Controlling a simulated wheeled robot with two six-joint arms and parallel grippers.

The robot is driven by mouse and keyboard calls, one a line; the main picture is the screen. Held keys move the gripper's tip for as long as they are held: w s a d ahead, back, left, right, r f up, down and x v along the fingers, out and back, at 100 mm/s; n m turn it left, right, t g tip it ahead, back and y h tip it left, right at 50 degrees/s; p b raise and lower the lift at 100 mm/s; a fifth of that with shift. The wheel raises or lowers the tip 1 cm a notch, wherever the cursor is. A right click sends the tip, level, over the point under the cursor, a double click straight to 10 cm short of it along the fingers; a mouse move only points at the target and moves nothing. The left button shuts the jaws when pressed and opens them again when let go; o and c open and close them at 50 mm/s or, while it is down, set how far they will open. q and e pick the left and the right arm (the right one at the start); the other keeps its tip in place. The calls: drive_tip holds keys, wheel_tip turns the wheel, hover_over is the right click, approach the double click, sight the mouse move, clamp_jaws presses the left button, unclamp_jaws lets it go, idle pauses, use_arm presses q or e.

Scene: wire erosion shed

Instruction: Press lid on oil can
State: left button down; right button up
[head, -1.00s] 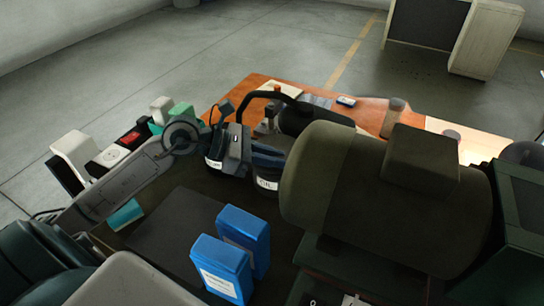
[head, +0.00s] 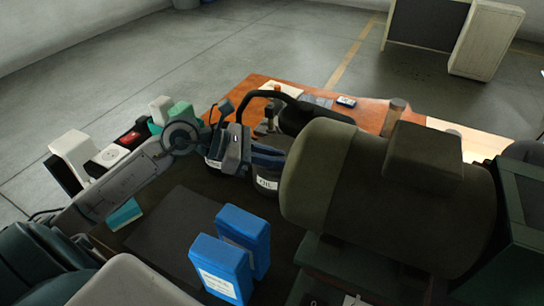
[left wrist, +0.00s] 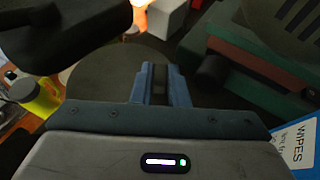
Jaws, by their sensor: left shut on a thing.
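The oil can (head: 265,184) is a dark round can with a white OIL label, left of centre in the head view. My left gripper (head: 267,157) is over it, with its blue fingers close to the can's top. In the left wrist view its fingers (left wrist: 160,82) are closed on a narrow dark piece, which looks like the knob of the lid. A dark round surface (left wrist: 98,75) lies beneath; I cannot tell if it is the lid or the can's top. The contact between lid and can is hidden. My right gripper is not in view.
A second labelled can (head: 213,164) stands left of the oil can, partly behind my gripper. A black lamp (head: 312,118) arches close behind. Two blue boxes (head: 222,268) stand in front, near a dark mat (head: 178,232). A wooden cylinder (head: 397,115) stands at the back.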

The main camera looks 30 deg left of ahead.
use_arm(q)
drive_tip(key=shift+b, duration=0.35)
idle(0.4)
idle(0.3)
drive_tip(key=c, duration=0.9)
unclamp_jaws()
drive_tip(key=shift+o, duration=0.2)
drive_tip(key=shift+r, duration=0.1)
drive_tip(key=shift+r+p, duration=1.8)
drive_tip(key=shift+r, duration=1.6)
clamp_jaws()
